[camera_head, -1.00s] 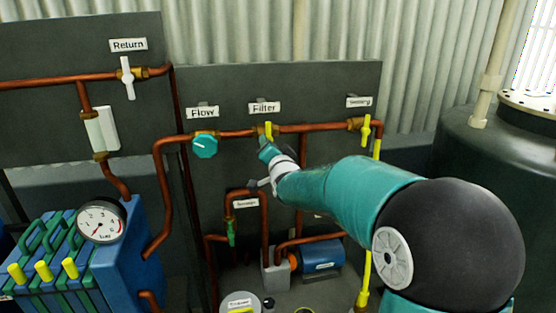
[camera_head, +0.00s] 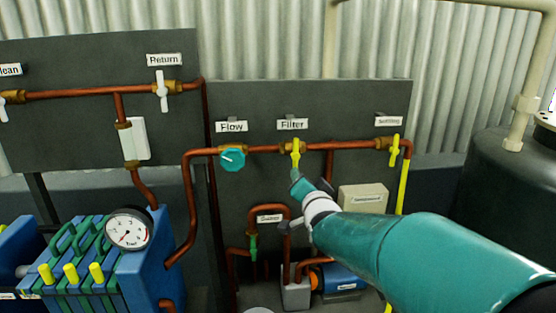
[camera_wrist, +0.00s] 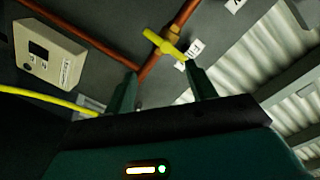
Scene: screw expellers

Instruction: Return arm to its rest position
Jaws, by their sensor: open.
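My teal arm reaches in from the lower right in the head view. My gripper (camera_head: 300,180) is just below the yellow Filter valve handle (camera_head: 296,153). In the wrist view my gripper's two fingers (camera_wrist: 162,88) stand apart with nothing between them. The yellow handle (camera_wrist: 165,45) lies beyond the fingertips, on a brass fitting of the copper pipe. The handle points up and down in the head view. The fingers are hard to make out in the head view.
A teal Flow knob (camera_head: 232,159) sits left of the Filter valve, and a yellow-handled valve (camera_head: 394,150) sits right. A beige box (camera_head: 363,198) is close behind my arm. A blue plate unit with a gauge (camera_head: 129,229) stands lower left. A dark tank (camera_head: 510,185) stands right.

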